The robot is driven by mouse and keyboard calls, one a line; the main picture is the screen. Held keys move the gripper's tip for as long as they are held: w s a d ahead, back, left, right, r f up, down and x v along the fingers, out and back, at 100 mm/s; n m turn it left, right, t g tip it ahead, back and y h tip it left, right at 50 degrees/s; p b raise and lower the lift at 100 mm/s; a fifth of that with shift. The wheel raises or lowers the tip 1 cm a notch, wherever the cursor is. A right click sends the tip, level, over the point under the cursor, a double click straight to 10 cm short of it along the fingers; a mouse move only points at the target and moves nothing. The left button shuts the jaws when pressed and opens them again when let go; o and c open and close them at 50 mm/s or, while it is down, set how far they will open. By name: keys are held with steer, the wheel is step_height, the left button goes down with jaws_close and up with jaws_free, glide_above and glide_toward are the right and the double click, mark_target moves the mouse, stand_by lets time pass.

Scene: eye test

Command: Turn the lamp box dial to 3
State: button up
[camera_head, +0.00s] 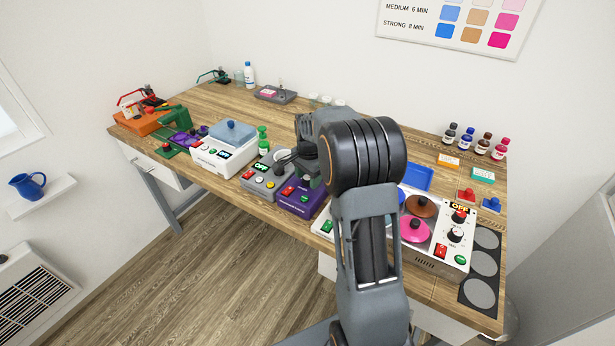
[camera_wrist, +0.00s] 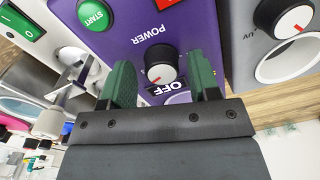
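My gripper (camera_wrist: 161,75) is open and empty, with its two green fingers spread. In the wrist view, a white dial (camera_wrist: 161,62) on a purple box (camera_wrist: 140,22) appears between the fingers, seemingly touching neither. Its red pointer is at the lower left, near an upside-down OFF display (camera_wrist: 170,87). The word POWER is beside the dial. A grey box (camera_wrist: 245,45) labelled UV, with another white dial (camera_wrist: 290,22), is at the right. I cannot tell which is the lamp box. In the head view, my gripper hangs over the purple box (camera_head: 300,200), beside the grey box (camera_head: 262,186).
The devices stand close together along the table's front edge. A white box with a blue lid (camera_head: 231,131) and a green stamp-like thing (camera_head: 263,140) are to the left. A white panel with dials (camera_head: 450,245) is to the right. Small bottles (camera_head: 483,144) stand behind.

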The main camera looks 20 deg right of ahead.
step_height(320, 180, up, 14)
steer(key=shift+s, duration=0.2)
stand_by(0.6)
steer(key=shift+f, duration=0.1)
stand_by(0.4)
